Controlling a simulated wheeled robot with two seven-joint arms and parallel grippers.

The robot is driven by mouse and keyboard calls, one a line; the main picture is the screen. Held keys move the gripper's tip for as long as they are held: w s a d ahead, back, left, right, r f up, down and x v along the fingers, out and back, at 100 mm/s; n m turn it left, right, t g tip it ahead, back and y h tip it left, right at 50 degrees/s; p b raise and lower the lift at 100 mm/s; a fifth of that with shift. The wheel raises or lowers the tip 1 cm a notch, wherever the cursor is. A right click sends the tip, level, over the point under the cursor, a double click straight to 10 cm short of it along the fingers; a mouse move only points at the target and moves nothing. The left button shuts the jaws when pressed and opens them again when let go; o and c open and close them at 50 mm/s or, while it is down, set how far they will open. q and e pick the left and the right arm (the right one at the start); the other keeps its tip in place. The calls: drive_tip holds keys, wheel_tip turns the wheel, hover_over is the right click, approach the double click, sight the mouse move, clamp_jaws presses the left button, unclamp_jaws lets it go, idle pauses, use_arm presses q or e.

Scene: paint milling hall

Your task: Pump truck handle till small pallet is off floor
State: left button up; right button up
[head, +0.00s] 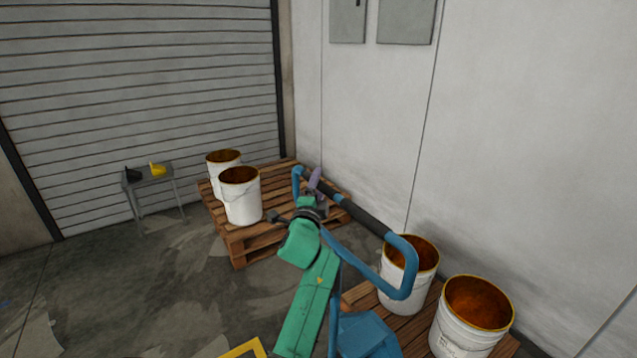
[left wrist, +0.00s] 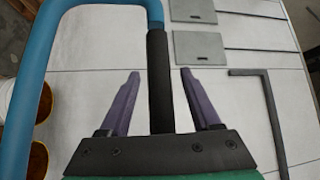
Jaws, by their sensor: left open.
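The pallet truck's handle (head: 401,250) is a blue loop with a black grip bar (head: 350,207), raised on a blue shaft. Part of the truck's blue body (head: 365,335) shows at the bottom. My left gripper (head: 312,187) is at the far end of the bar. In the left wrist view the black grip (left wrist: 159,80) runs between the open purple fingers, with a gap on each side. A wooden pallet (head: 412,328) is beside the truck, partly cut off; its underside is hidden. Another pallet (head: 280,205) lies on the floor farther back. My right gripper is out of view.
Two white buckets stand on the near pallet, one (head: 470,318) in front of the other (head: 400,285). Two more (head: 240,200) stand on the back pallet. A small grey table (head: 150,180) is by the shutter. A wall closes off the right. Floor at left is clear.

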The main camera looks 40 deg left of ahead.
use_arm(q)
clamp_jaws()
drive_tip(key=shift+f, duration=0.1)
drive_tip(key=shift+f, duration=0.15)
idle(1.2)
